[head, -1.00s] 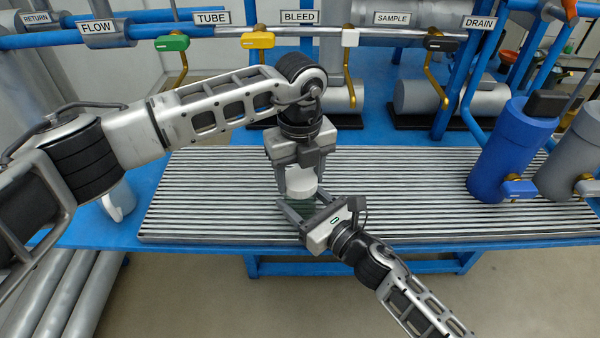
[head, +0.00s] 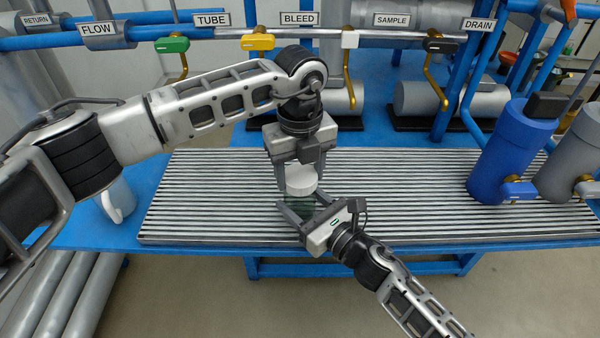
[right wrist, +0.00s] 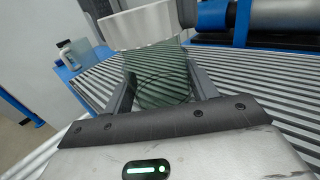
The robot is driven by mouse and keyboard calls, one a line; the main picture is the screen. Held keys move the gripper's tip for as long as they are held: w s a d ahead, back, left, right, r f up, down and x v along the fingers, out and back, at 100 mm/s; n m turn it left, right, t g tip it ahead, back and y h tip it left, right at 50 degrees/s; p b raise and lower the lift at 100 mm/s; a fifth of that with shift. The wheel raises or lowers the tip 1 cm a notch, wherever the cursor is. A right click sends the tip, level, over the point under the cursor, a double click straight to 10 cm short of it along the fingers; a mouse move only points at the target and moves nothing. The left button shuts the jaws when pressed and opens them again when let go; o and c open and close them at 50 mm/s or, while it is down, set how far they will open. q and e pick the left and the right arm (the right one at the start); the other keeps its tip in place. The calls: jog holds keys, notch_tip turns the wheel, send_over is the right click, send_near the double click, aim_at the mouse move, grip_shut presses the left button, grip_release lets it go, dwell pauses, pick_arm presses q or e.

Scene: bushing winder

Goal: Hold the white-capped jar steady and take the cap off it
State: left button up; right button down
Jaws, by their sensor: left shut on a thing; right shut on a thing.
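The jar (head: 301,209) is green and see-through, above the slatted bench, and mostly hidden by my right gripper in the head view. My right gripper (head: 304,203) is shut around the jar's sides. In the right wrist view the jar (right wrist: 162,78) stands between my right fingers. The white cap (head: 301,182) is at the top of the jar and shows large in the right wrist view (right wrist: 142,25). My left gripper (head: 299,172) comes from above and is shut on the cap. I cannot tell whether a gap separates cap and jar.
The slatted bench top (head: 400,200) is clear to the right, up to a blue cylinder (head: 510,150). A white jug (head: 118,200) stands left, under my left arm. Labelled pipes with coloured valve handles (head: 257,41) run along the back.

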aim_at(300, 175)
pick_arm(q)
jog(key=shift+r, duration=0.5)
jog(key=shift+r, duration=2)
pick_arm(e)
jog(key=shift+c, duration=1.9)
grip_release()
